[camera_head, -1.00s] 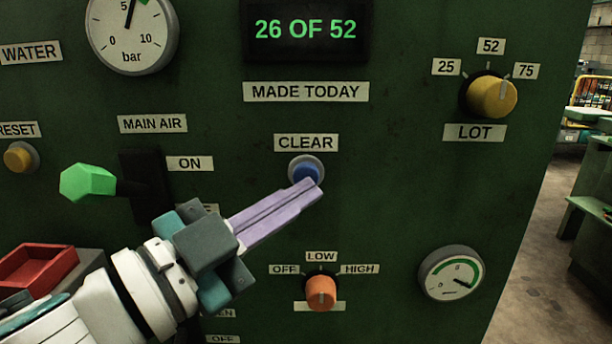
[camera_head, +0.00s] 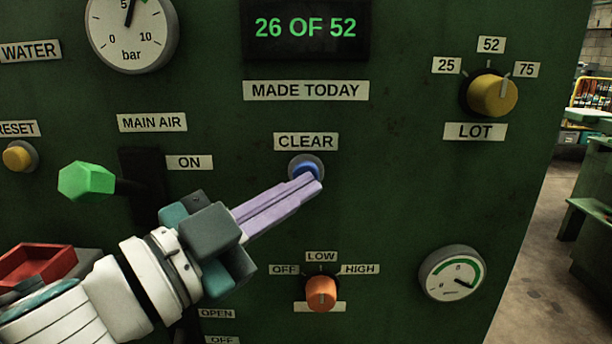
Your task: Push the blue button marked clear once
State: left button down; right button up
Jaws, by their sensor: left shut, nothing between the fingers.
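The blue button (camera_head: 304,167) sits in a grey ring on the green panel, under the label CLEAR (camera_head: 306,142). My left gripper (camera_head: 314,185) comes in from the lower left with its purple fingers shut and nothing between them. Its fingertips overlap the lower part of the button in the picture. I cannot tell for certain whether they touch it. The display (camera_head: 306,29) reads 26 OF 52, above the label MADE TODAY (camera_head: 306,91). My right gripper is not in view.
A green-handled MAIN AIR lever (camera_head: 87,181) sticks out left of my gripper, near ON. An orange OFF/LOW/HIGH knob (camera_head: 321,293) is below the button. A yellow LOT knob (camera_head: 491,95) is at right, a yellow RESET button (camera_head: 17,156) at far left, and a red tray (camera_head: 38,263) lower left.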

pick_arm(q)
jog(key=shift+w, duration=0.2)
jog(key=shift+s, duration=0.1)
jog(key=shift+s+p, duration=0.4)
jog(key=shift+s, duration=0.3)
jog(key=shift+s, duration=0.1)
jog(key=s+p, duration=0.2)
jog(key=s, duration=0.2)
jog(key=shift+s, duration=0.4)
dwell(0.5)
